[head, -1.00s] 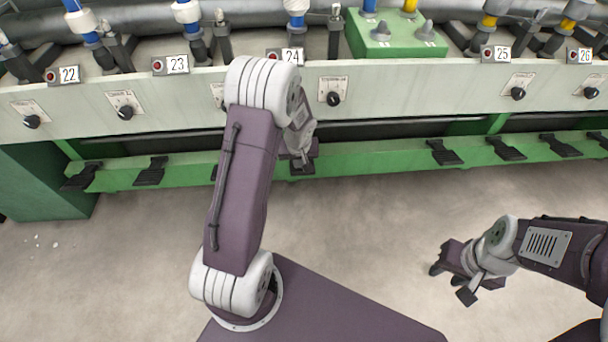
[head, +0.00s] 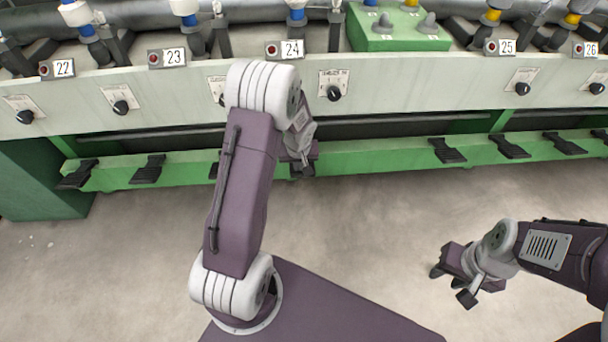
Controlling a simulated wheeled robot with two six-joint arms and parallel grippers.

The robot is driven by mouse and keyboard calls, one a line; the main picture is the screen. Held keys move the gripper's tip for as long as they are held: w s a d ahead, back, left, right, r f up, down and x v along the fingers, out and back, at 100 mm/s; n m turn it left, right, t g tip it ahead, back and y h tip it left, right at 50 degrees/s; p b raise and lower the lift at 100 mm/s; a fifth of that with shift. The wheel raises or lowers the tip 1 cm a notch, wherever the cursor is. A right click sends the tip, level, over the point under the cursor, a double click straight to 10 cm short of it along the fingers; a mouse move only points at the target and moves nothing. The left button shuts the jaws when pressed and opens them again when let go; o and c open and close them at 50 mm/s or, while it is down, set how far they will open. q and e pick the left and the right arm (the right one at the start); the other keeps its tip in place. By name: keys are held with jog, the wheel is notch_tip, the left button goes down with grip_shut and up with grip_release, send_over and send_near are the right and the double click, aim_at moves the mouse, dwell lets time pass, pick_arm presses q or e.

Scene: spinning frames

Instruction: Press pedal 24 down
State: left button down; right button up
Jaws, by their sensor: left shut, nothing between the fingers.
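The number plate 24 (head: 285,49) is on the machine's upper edge. Below it, a dark pedal (head: 304,173) shows partly at the green rail, mostly covered by my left gripper (head: 303,165). My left gripper is shut and empty, pointing down at this pedal. I cannot tell whether it touches the pedal or whether the pedal is pressed. Another pedal (head: 213,171) is mostly hidden behind my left arm. My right gripper (head: 452,284) is open and empty above the floor at the lower right, away from the pedals.
The green rail (head: 375,158) runs along the machine's foot. Other dark pedals stick out from it, at left (head: 148,169) and right (head: 448,150). Black knobs (head: 334,93) line the pale panel above. The grey floor (head: 370,220) in front is clear.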

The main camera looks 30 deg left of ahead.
pick_arm(q)
jog(key=shift+f+b, duration=1.5)
jog(key=shift+f, duration=0.15)
jog(key=shift+r, duration=0.15)
jog(key=s+d+r+b, duration=0.2)
jog(key=s+d+r, duration=0.1)
jog(key=s, duration=0.3)
jog(key=shift+s+d+r, duration=0.2)
jog(key=shift+d+r, duration=0.05)
jog(key=shift+d, duration=0.2)
